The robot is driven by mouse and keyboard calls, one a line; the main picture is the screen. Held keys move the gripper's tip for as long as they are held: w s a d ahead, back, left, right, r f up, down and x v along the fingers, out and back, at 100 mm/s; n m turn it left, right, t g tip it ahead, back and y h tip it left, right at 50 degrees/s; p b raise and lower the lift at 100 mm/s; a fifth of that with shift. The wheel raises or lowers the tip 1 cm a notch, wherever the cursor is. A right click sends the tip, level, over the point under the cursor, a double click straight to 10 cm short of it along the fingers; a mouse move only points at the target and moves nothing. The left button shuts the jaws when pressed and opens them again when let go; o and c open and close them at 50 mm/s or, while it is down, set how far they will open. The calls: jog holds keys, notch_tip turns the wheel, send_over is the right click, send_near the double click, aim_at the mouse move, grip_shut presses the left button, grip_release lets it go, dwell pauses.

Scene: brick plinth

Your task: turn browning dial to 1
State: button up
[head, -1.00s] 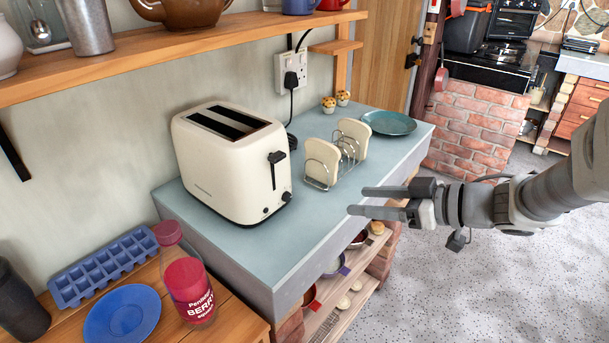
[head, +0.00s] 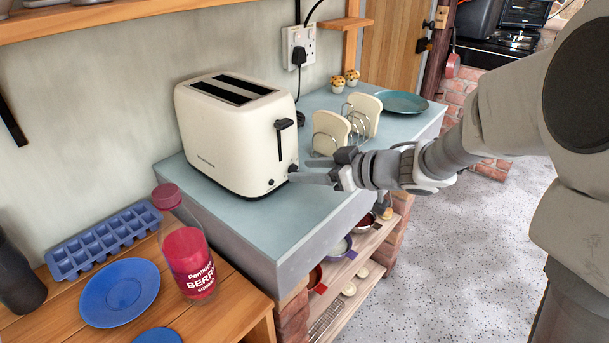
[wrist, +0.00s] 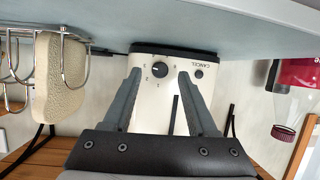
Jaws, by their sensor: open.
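The cream toaster (head: 225,135) stands on the blue-grey worktop. Its dark browning dial (head: 292,169) is low on the end face, below the black lever (head: 281,138). In the wrist view the toaster end appears upside down, with the dial (wrist: 160,69) among small printed numbers; I cannot read its pointer setting surely. My gripper (head: 298,170) is open and empty, its fingertips close to the dial. In the wrist view the gripper (wrist: 160,78) has one finger on each side of the dial, with gaps visible between fingers and dial.
A wire toast rack (head: 350,128) with bread slices stands close behind my gripper. A teal plate (head: 403,103) and two muffins are farther back. A berry squash bottle (head: 188,262), blue plate (head: 120,292) and ice tray (head: 104,243) are on the wooden table at front left.

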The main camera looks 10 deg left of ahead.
jog(key=shift+w+a+f, duration=0.25)
jog(key=shift+a, duration=0.3)
grip_shut()
